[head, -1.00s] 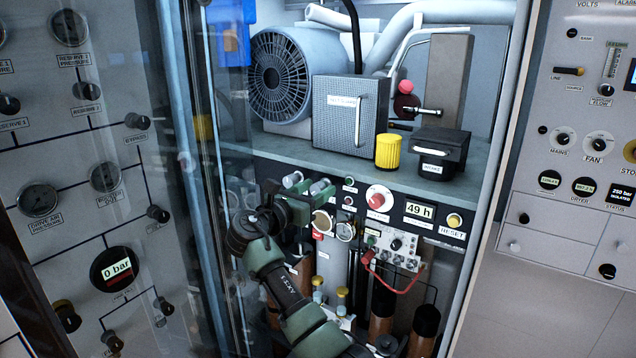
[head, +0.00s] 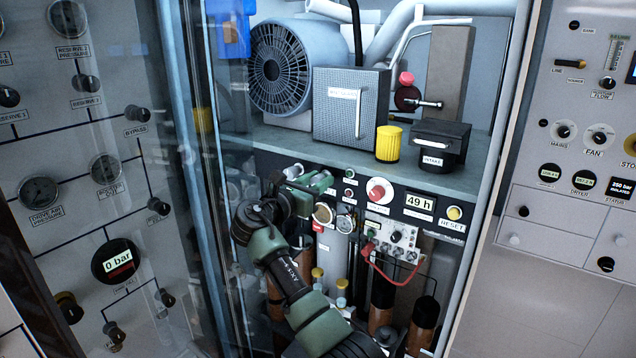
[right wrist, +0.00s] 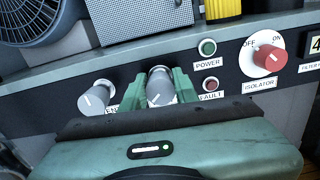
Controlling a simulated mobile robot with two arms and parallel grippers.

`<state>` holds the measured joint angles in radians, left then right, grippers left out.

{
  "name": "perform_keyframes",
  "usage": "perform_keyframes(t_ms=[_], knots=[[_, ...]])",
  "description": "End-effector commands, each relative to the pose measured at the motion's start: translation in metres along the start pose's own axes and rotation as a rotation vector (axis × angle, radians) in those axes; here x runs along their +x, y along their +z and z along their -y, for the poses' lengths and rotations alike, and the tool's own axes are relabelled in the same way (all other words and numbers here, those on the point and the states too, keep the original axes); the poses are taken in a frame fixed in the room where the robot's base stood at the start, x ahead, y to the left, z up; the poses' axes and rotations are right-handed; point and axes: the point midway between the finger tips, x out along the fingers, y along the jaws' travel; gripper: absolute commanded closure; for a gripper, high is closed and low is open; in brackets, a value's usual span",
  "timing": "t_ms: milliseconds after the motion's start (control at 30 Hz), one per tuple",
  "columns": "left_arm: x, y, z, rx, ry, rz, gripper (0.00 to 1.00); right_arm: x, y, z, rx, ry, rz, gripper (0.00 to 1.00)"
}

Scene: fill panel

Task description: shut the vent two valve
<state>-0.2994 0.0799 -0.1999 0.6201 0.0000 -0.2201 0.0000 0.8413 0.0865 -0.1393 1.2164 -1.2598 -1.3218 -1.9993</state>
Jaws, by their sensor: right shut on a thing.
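My right gripper (head: 319,181) is at the upper left of the black panel strip in the head view. In the right wrist view its two green fingers (right wrist: 161,88) are shut on the sides of a grey knob (right wrist: 160,80), the right one of a pair. This is likely the vent two valve; its label is hidden behind my gripper. The other grey knob (right wrist: 97,98) is to its left, apart from my fingers. Its label is partly covered and shows only a few letters. A white mark shows on each knob face. My left gripper is out of view.
Right of the knob are a green power button (right wrist: 207,47), a red fault button (right wrist: 211,84) and the red isolator knob (right wrist: 268,56). A shelf with a fan motor (head: 297,68) and a yellow cap (head: 388,144) is above. A glass door (head: 190,200) stands at the left.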

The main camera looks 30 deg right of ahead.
Motion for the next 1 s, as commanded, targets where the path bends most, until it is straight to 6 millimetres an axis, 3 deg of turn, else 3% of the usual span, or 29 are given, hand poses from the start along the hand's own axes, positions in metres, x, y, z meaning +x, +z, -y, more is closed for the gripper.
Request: perform_keyframes(t_ms=[1000], knots=[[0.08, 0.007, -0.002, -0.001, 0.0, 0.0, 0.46, 0.0, -0.006, 0.003, 0.899, 0.0, -0.001, 1.0]])
